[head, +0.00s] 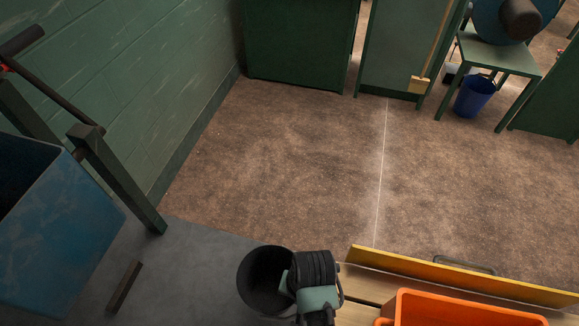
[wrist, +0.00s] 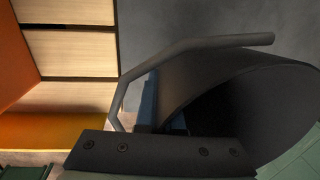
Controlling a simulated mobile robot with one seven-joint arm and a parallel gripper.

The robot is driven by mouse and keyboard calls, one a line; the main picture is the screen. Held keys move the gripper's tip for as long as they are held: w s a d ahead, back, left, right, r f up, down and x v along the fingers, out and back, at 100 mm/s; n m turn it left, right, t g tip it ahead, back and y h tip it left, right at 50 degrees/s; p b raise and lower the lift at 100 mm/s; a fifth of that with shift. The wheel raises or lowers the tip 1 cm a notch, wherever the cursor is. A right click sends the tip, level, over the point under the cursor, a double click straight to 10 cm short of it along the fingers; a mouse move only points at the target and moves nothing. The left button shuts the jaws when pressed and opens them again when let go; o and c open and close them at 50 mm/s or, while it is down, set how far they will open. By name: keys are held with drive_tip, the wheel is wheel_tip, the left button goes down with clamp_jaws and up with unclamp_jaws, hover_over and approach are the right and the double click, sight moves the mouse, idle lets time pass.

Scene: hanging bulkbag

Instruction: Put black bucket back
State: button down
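The black bucket (head: 262,281) is at the bottom centre of the head view, over a grey surface, with its dark opening facing up toward the camera. My gripper (head: 285,284) is at its right side, with the fingers at the rim. In the wrist view the bucket (wrist: 240,85) fills the right side, and its grey bar handle (wrist: 195,43) crosses above it. The bluish fingers of my gripper (wrist: 164,110) appear to be on either side of the bucket wall, shut on it. The fingertips are partly hidden. I cannot tell whether the bucket touches the surface below.
An orange crate (head: 465,308) and a wooden platform with a yellow edge (head: 450,275) lie right of my gripper. A blue container (head: 60,235) and green frame (head: 120,180) stand at left. A small dark bar (head: 124,287) lies on the grey surface. The brown floor (head: 280,150) is open.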

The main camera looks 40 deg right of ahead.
drive_tip(key=shift+f+b, duration=0.45)
drive_tip(key=shift+f, duration=2.15)
drive_tip(key=shift+f, duration=0.2)
drive_tip(key=c, duration=1.1)
unclamp_jaws()
drive_tip(key=shift+o, duration=0.2)
drive_tip(key=shift+r, duration=0.1)
wheel_tip(320, 180, up, 12)
drive_tip(key=s+p, duration=0.1)
drive_tip(key=p, duration=0.1)
drive_tip(key=shift+d, duration=0.45)
drive_tip(key=shift+r, duration=0.1)
